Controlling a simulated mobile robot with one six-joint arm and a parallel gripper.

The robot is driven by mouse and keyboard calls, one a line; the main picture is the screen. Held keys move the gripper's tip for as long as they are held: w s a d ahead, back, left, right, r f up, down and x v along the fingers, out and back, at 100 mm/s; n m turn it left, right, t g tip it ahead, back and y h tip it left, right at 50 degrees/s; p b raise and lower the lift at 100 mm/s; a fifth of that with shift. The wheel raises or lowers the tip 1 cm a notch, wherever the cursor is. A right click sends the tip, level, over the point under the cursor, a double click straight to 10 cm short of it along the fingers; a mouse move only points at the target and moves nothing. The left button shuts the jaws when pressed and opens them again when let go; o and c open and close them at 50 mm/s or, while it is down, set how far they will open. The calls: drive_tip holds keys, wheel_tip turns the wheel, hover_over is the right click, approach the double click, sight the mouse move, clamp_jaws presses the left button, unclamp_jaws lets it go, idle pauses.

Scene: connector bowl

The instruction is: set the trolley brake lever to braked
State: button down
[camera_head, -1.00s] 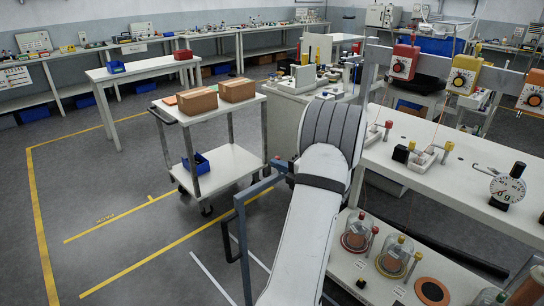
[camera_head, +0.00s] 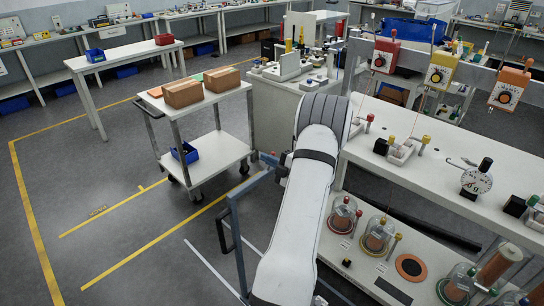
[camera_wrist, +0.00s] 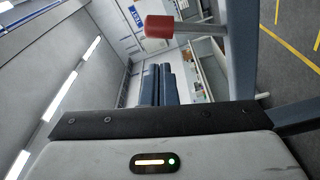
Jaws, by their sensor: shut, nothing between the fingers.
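A short lever with a red grip (camera_wrist: 159,27) and a grey bar shows at the top of the wrist view, joined to a blue-grey post (camera_wrist: 243,60). I take it to be the brake lever.
A white two-shelf cart (camera_head: 205,95) with cardboard boxes (camera_head: 183,93) and a blue bin (camera_head: 184,153) stands behind the frame to the left. A white bench (camera_head: 440,165) with instruments is close on the right. The floor at the left, with yellow lines, is clear.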

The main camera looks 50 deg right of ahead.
drive_tip(key=s+b, duration=0.1)
drive_tip(key=s, duration=0.8)
drive_tip(key=shift+s+a+r, duration=0.15)
drive_tip(key=shift+s+a, duration=0.25)
